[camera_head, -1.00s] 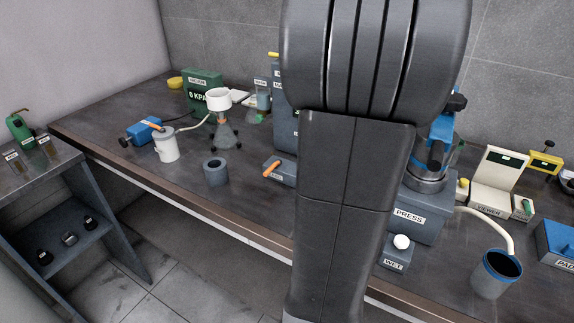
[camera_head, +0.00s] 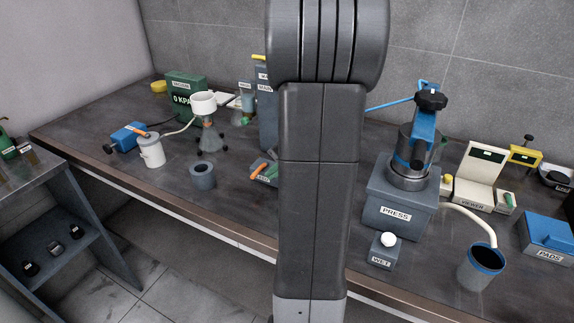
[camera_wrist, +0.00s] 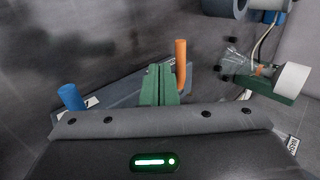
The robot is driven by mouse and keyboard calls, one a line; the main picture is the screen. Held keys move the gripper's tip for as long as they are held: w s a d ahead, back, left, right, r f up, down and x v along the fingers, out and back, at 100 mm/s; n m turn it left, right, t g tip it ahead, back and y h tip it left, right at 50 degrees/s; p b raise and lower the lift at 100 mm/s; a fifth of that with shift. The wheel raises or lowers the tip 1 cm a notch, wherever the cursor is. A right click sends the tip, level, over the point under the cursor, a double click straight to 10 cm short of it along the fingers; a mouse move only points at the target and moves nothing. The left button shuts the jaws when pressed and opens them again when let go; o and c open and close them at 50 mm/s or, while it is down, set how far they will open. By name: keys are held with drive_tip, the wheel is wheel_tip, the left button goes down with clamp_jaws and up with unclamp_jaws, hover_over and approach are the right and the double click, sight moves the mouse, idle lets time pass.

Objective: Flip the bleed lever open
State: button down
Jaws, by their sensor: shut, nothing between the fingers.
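An orange lever (camera_head: 261,168) stands up from a small blue-grey box (camera_head: 258,178) on the bench, partly hidden behind my arm in the head view. The box's label is cut off there. In the wrist view the orange lever (camera_wrist: 181,66) stands upright just right of my green fingertips. My gripper (camera_wrist: 158,86) is shut and empty, its fingertips close beside the lever; whether they touch it I cannot tell. Neither lever has a readable "bleed" label.
A grey cup (camera_head: 202,178) stands near the front edge, left of the box. A funnel (camera_head: 203,103) on a flask stands behind. The press (camera_head: 392,190) and a white-knobbed box (camera_head: 384,254) stand right of my arm. A blue post (camera_wrist: 70,97) is left of my fingers.

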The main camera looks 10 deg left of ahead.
sight(258, 171)
drive_tip(key=shift+w+a+f, duration=0.1)
drive_tip(key=shift+w+a, duration=0.1)
drive_tip(key=shift+a, duration=0.4)
drive_tip(key=shift+w+a+f, duration=0.1)
drive_tip(key=shift+w+a, duration=0.05)
drive_tip(key=shift+a, duration=0.4)
